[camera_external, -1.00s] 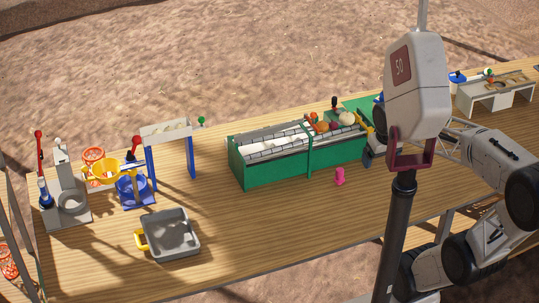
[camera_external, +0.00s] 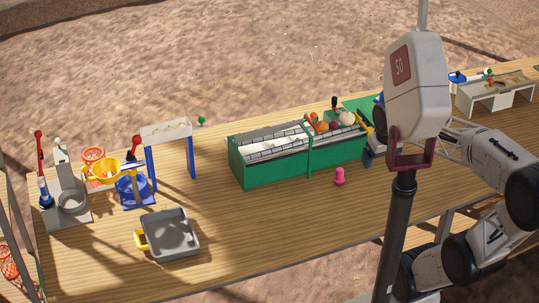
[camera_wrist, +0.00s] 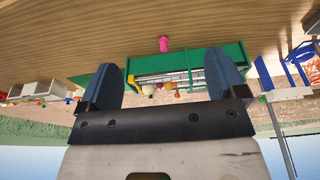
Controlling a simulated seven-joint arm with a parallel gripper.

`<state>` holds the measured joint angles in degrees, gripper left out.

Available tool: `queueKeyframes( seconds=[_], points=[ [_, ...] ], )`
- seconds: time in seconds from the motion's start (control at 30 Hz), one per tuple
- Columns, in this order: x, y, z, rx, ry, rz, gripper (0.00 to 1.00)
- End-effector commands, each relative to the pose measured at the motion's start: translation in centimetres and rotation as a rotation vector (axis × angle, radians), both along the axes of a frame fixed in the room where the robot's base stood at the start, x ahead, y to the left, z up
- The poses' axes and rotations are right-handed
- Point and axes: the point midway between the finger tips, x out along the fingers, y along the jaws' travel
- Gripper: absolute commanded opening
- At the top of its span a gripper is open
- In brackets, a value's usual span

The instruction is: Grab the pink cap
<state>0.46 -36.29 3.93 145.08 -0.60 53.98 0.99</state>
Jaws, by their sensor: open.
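The pink cap (camera_external: 340,176) stands on the wooden table, just in front of the green conveyor box. It also shows in the wrist view (camera_wrist: 164,44), near the top centre, beyond the fingertips and apart from them. My gripper (camera_wrist: 165,78) is open, its two dark blue fingers wide apart with nothing held between them. In the external view my gripper is mostly hidden behind the pale box on the post, to the right of the cap.
The green conveyor box (camera_external: 268,170) carries several vegetables at its right end. A grey tray (camera_external: 186,229), a blue-legged stand (camera_external: 191,158) and a yellow strainer (camera_external: 103,174) are at the left. The table front around the cap is clear.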

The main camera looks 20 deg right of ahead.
Motion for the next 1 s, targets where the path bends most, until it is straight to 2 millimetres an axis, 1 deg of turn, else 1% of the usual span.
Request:
queueKeyframes(
  seconds=[0.03, 0.2, 0.5, 0.67, 0.87, 1.0],
  points=[
    [0.0, 0.0, 0.0, 0.000, 0.000, 0.000, 0.84],
    [0.0, 0.0, 0.0, 0.000, 0.000, 0.000, 0.59],
    [0.0, 0.0, 0.0, -0.003, 0.002, 0.002, 0.59],
    [0.5, -0.2, -0.5, -0.028, 0.023, 0.026, 0.59],
    [1.9, -0.8, -2.1, -0.121, 0.093, 0.113, 0.59],
    [3.5, -1.4, -3.7, -0.219, 0.168, 0.211, 0.59]
  ],
)
